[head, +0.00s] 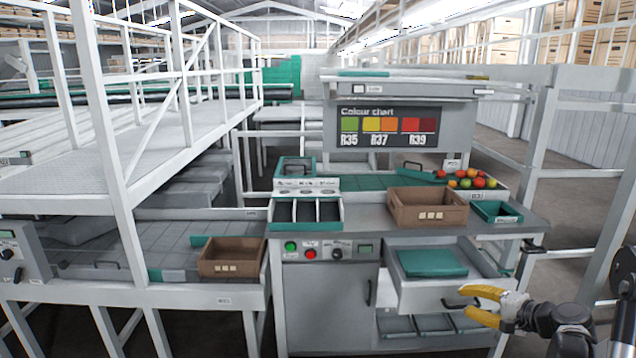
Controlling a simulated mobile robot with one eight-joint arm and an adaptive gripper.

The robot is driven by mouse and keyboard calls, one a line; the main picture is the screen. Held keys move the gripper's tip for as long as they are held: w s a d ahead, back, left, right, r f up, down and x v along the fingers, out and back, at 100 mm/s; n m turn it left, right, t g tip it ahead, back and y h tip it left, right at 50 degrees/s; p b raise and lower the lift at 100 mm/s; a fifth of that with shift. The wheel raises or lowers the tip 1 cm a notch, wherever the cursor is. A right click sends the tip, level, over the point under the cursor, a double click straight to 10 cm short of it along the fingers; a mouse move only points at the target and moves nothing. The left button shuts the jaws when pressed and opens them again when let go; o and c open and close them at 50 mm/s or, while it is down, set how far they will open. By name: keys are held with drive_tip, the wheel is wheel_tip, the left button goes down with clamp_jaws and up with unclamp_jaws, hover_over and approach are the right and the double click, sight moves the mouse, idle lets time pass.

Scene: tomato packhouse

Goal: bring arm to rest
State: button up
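My gripper (467,302) is at the lower right, in front of the workbench. Its two yellow fingers are spread apart, with nothing seen held between them. The fingertips are beside the dark handle of a pulled-out drawer (413,294); I cannot tell whether they touch it or are around it. My arm comes in from the lower right corner. The drawer holds a folded teal item (432,263).
The workbench (365,220) carries a brown crate (428,218), a teal tray (497,212), a dark divided tray (307,226) and several tomatoes (472,179). Another brown crate (232,268) sits left. A grey post and rails (545,160) stand right.

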drive_tip(key=s+a+r+n+g+h, duration=0.1)
drive_tip(key=s+a+r+n+g, duration=0.1)
drive_tip(key=s+a+r, duration=0.45)
drive_tip(key=s+a+r+n+g+h, duration=0.1)
drive_tip(key=s+a+r+n+g, duration=0.15)
drive_tip(key=a, duration=0.65)
drive_tip(key=s+a+r+n+h, duration=0.1)
drive_tip(key=s+a+n+h, duration=0.1)
drive_tip(key=s, duration=0.8)
drive_tip(key=s+a+n+h, duration=0.2)
drive_tip(key=s+a+n, duration=0.2)
drive_tip(key=s, duration=0.7)
drive_tip(key=shift+a+r+n, duration=0.25)
drive_tip(key=shift+r+n, duration=0.15)
drive_tip(key=shift+n, duration=0.05)
